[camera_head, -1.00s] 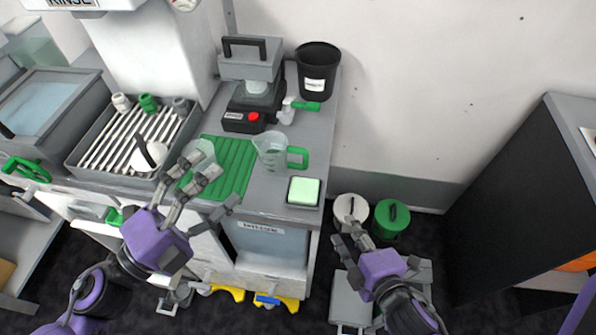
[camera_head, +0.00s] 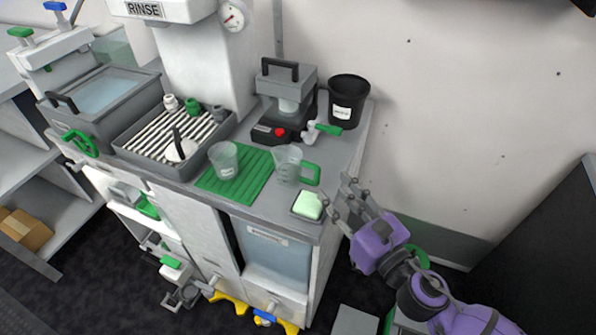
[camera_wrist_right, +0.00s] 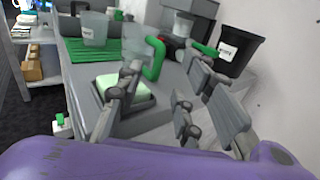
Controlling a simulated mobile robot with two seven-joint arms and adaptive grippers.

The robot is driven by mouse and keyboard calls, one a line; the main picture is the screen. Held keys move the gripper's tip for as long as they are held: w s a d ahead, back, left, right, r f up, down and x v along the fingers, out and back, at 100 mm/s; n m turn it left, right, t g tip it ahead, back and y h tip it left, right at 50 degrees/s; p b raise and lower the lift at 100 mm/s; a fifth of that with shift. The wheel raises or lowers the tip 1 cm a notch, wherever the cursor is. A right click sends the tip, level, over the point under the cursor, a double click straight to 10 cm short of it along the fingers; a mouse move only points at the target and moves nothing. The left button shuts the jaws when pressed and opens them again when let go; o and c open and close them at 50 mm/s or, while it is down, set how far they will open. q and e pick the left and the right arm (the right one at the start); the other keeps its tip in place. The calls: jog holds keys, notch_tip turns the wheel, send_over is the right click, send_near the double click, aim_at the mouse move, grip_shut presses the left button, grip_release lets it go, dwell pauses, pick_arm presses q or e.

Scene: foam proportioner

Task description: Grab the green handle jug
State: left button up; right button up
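The clear jug with the green handle (camera_head: 290,165) stands upright on the grey counter, at the right edge of the green mat. Its green handle (camera_head: 311,173) points right. In the right wrist view the jug (camera_wrist_right: 134,50) is partly hidden behind my finger, and its green handle (camera_wrist_right: 155,58) shows beyond the fingers. My right gripper (camera_head: 345,197) is open and empty, at the counter's right end, to the right of the jug and apart from it. My left gripper is not in view.
A sponge in a dark tray (camera_head: 308,206) lies at the counter's front right corner, near my right fingers. A clear cup (camera_head: 224,160) stands on the green mat (camera_head: 249,184). Behind are a grey machine (camera_head: 285,96) and a black bucket (camera_head: 348,101).

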aim_at(318, 178)
jog(key=x, duration=0.5)
jog(key=shift+w+a+f, duration=0.15)
jog(key=shift+a+f, duration=0.1)
jog(key=shift+f, duration=0.15)
grip_shut()
